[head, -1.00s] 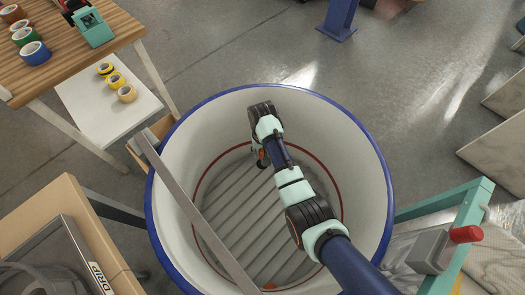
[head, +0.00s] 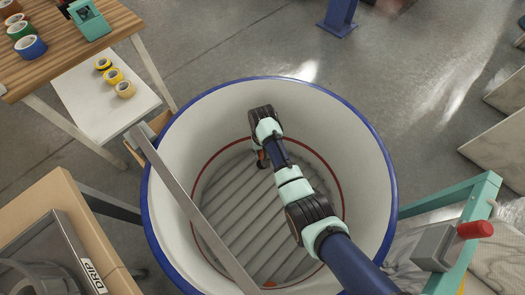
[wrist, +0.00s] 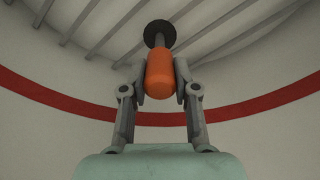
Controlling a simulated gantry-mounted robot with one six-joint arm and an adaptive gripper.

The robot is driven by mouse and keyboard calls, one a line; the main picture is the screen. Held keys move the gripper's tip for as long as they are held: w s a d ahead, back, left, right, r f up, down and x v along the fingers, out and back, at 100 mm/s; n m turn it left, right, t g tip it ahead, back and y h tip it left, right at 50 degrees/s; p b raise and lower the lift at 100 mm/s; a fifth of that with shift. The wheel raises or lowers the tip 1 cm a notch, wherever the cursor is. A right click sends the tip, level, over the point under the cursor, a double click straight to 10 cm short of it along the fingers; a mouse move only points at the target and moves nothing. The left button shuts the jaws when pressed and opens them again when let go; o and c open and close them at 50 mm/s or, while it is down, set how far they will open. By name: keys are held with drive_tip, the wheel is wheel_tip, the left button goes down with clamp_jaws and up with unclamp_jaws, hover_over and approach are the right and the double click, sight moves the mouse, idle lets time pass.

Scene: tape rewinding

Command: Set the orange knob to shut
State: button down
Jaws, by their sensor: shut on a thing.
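The orange knob (wrist: 160,75) shows in the wrist view, with a dark round disc (wrist: 159,33) at its far end. My gripper (wrist: 160,72) is shut on the orange knob, one finger on each side of it. In the head view my arm reaches down into a large white tub (head: 211,113) with a blue rim. I cannot tell from these views which setting the knob is at.
The tub has a ribbed grey floor (head: 240,215) and a red line around its inner wall. A flat grey bar (head: 190,205) crosses the tub's left side. A wooden table (head: 70,45) with tape rolls stands at upper left. A red-handled grey part (head: 470,231) is at right.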

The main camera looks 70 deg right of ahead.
drive_tip(key=shift+s+a+f, duration=0.1)
drive_tip(key=shift+f, duration=0.2)
drive_tip(key=c, duration=0.9)
unclamp_jaws()
drive_tip(key=shift+o, duration=0.2)
drive_tip(key=shift+r, duration=0.1)
drive_tip(key=shift+r, duration=0.1)
wheel_tip(320, 180, up, 12)
